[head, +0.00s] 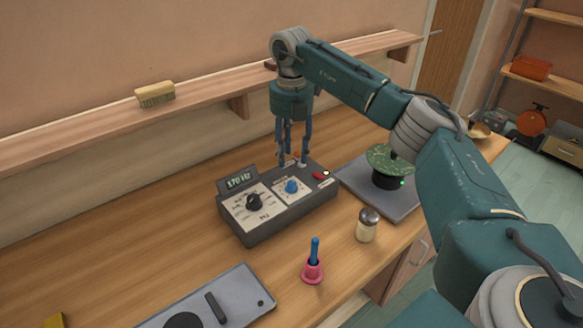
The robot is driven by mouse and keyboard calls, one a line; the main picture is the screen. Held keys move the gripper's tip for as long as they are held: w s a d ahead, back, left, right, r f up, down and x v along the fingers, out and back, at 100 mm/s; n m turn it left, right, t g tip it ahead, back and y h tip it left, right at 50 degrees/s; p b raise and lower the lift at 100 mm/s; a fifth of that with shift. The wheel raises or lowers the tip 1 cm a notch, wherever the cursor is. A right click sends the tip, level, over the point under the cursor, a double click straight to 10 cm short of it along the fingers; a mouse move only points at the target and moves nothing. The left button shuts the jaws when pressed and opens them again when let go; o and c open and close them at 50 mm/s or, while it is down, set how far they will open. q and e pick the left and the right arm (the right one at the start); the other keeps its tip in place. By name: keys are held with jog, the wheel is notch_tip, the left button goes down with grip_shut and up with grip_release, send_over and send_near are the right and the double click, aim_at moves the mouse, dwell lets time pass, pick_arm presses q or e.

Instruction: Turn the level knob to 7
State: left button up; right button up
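A dark grey control box (262,233) stands on the wooden bench, with a small raised display (238,181) that seems to read "170 Hz". The labels and scale numbers are too small to read, so I cannot tell which is the level knob. My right gripper (293,161) points down over the box's far edge, behind the blue knob, fingers apart. It is not on either knob. My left gripper is out of view.
A red button (320,176) sits at the box's right end. Nearby are a grey plate (368,198) with a green-topped black device (390,165), a shaker (367,225), a pink bell (313,270) and a grey slab (240,284). A shelf with a brush (155,94) runs behind.

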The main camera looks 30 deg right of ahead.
notch_tip(320, 180, up, 2)
jog(key=shift+r, duration=0.25)
dwell(0.4)
